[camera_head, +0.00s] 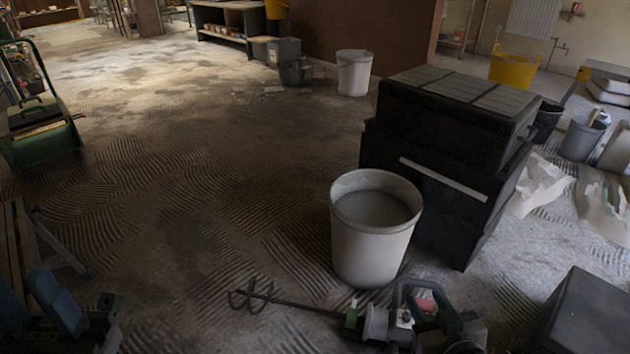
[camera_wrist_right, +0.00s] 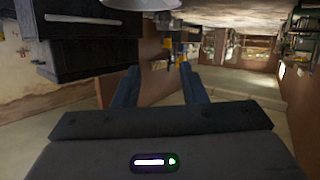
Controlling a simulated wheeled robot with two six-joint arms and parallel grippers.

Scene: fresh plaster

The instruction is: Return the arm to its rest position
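My right gripper (camera_wrist_right: 160,68) is in the right wrist view. Its two blue fingers are spread apart, with nothing between them. The right wrist view looks upside down, with the white bucket (camera_wrist_right: 135,4) and the black toolbox (camera_wrist_right: 90,45) along its top edge, beyond the fingers. In the head view I cannot make out the right gripper's fingers.
A white bucket (camera_head: 360,245) of grey mix stands before a black toolbox (camera_head: 425,180). A mixer (camera_head: 400,322) with a paddle lies in front. A dark block (camera_head: 590,315) fills the bottom right corner. A green cart (camera_head: 40,140) stands left. The left-middle floor is clear.

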